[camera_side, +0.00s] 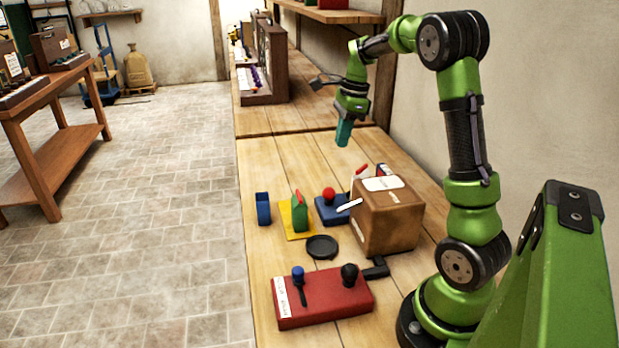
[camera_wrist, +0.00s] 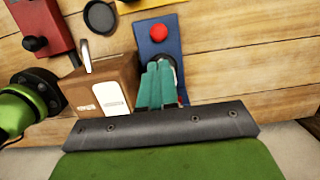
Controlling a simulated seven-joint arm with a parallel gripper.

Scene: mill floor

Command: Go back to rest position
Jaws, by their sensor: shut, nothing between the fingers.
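My gripper (camera_side: 344,132) has teal fingers and hangs in the air above the far part of the wooden table (camera_side: 270,165), pointing down. Its fingers are shut together and hold nothing. In the wrist view the shut fingers (camera_wrist: 158,84) cover part of a blue base with a red ball knob (camera_wrist: 158,32). My gripper is apart from everything on the table.
A brown cardboard box (camera_side: 388,218) stands right of a blue base with a red knob (camera_side: 329,194). Nearby are a green block on a yellow plate (camera_side: 300,214), a small blue block (camera_side: 263,208), a black dish (camera_side: 322,247) and a red box with levers (camera_side: 322,298).

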